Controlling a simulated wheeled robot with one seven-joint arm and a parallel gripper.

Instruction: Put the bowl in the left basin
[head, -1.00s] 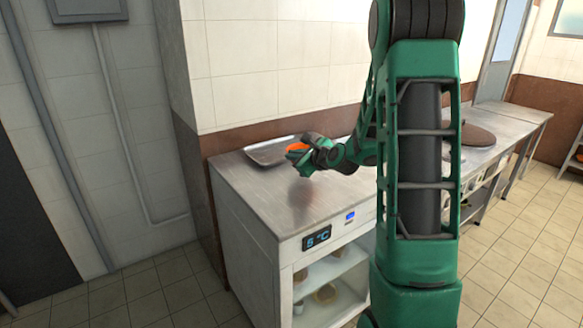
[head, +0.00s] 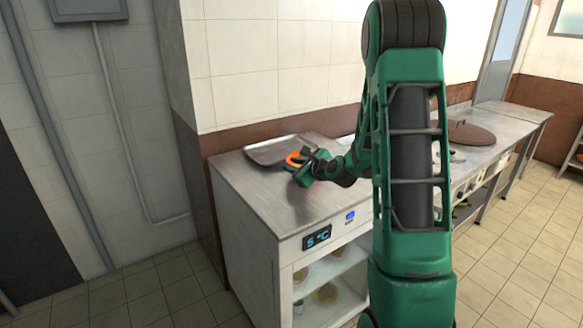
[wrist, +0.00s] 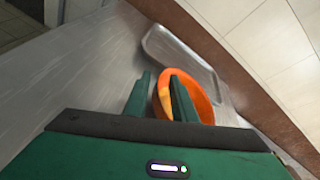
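The orange bowl (head: 292,159) is at my gripper (head: 299,168) over the left part of the metal counter, in front of a grey tray. In the wrist view the bowl (wrist: 206,101) is tilted, with its opening partly toward the camera. I cannot make out the left basin; my arm covers part of the counter.
The grey tray (head: 262,154) lies against the wall and also shows in the wrist view (wrist: 165,45). The counter front (head: 262,207) is bare. A round brown lid (head: 470,134) lies farther right. Open shelves with bowls (head: 326,292) are under the counter.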

